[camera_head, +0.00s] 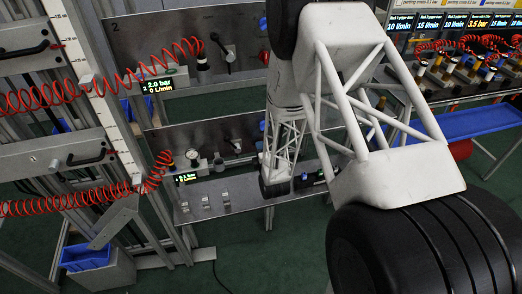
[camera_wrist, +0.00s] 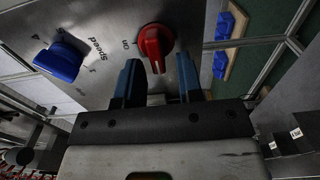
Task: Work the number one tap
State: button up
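In the head view, a lower metal panel (camera_head: 210,133) carries a black-handled fitting (camera_head: 235,146), a round gauge (camera_head: 192,154) and a lit display (camera_head: 186,178). An upper panel (camera_head: 135,32), marked 2, carries a similar black-handled fitting (camera_head: 229,54). I cannot read a number 1 on the lower panel. In the wrist view, my gripper (camera_wrist: 158,78) has its two blue fingers apart with nothing between them. A red knob (camera_wrist: 153,43) marked "on" is beyond the fingertips, roughly between them in the picture. My arm hides part of the lower panel.
A blue knob (camera_wrist: 62,60) marked "speed" is left of the red one. Red coiled hoses (camera_head: 60,98) hang at the left, near a blue bin (camera_head: 87,256). Small metal clips (camera_head: 206,202) stand on the ledge below the lower panel. A blue tray (camera_head: 480,122) is at the right.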

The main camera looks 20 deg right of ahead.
jog(key=shift+s, duration=0.15)
jog(key=shift+s, duration=3.75)
notch_tip(320, 180, up, 19)
jog(key=s+m+g, duration=0.2)
jog(key=m+g, duration=0.5)
jog(key=m, duration=0.1)
jog(key=s+r+m+g, duration=0.2)
jog(key=s+r, duration=0.3)
jog(key=s, duration=0.5)
jog(key=s+a+r+m+g, duration=0.1)
jog(key=s+r+m+g, duration=0.2)
jog(key=s, duration=0.7)
jog(key=s+a+r+m+g, duration=0.1)
jog(key=s+r+m+g, duration=0.2)
jog(key=s+r, duration=0.6)
jog(key=shift+s+a+r+m, duration=0.15)
jog(key=shift+s+m, duration=0.4)
jog(key=shift+m, duration=0.65)
